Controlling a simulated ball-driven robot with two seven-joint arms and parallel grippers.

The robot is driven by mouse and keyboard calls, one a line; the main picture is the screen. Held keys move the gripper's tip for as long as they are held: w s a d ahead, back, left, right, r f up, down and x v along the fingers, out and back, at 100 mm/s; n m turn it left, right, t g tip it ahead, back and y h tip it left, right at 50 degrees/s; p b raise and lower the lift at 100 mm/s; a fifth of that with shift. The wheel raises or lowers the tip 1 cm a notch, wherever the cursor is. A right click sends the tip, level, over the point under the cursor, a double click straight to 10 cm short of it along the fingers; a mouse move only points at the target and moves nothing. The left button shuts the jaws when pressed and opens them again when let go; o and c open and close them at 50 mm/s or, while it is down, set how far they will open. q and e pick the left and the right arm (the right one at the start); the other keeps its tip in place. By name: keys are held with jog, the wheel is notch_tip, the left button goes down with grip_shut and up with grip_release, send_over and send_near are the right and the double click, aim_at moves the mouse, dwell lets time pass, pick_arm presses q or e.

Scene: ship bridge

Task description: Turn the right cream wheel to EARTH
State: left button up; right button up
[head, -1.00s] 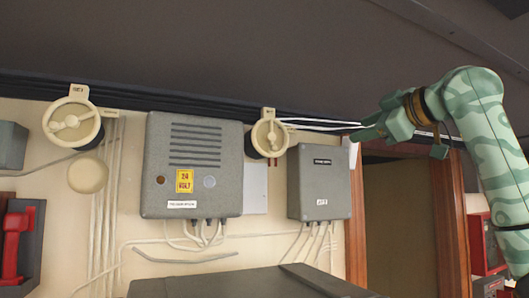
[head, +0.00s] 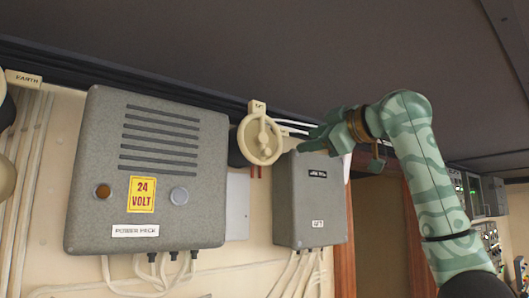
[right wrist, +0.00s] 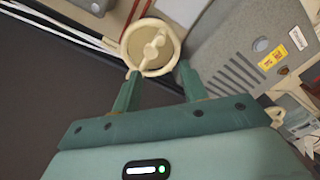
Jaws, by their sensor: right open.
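The right cream wheel (head: 260,138) is mounted on the wall between two grey boxes, with a bar across its face that stands roughly upright. A small cream tab (head: 257,107) sits at its top; its lettering is too small to read. My right gripper (head: 312,135) is just right of the wheel, apart from it and empty. In the right wrist view the wheel (right wrist: 150,47) lies just beyond the fingertips (right wrist: 158,72), which are spread apart. An EARTH label (head: 24,79) shows at the far left, by another cream wheel (head: 5,105) cut off by the edge. My left gripper is out of view.
A large grey 24 volt box (head: 150,170) stands left of the wheel. A smaller grey box (head: 310,200) is below right of it, close under my gripper. White cables (head: 295,127) run behind the gripper. A doorway (head: 375,215) opens further right.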

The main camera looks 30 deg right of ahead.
aim_at(269, 151)
jog(key=w+p, duration=0.2)
jog(key=w, duration=0.2)
jog(key=w+a+p, duration=0.1)
jog(key=w+p, duration=0.1)
jog(key=w, duration=0.3)
jog(key=w+p, duration=0.2)
jog(key=w, duration=0.2)
jog(key=shift+w+a+r, duration=0.15)
jog(key=shift+w+a, duration=0.05)
jog(key=shift+a, duration=0.2)
jog(key=shift+w+a+p, duration=0.1)
jog(key=shift+w+p, duration=0.4)
jog(key=shift+w, duration=0.05)
jog(key=shift+w+f, duration=0.15)
jog(key=shift+f, duration=0.05)
grip_shut()
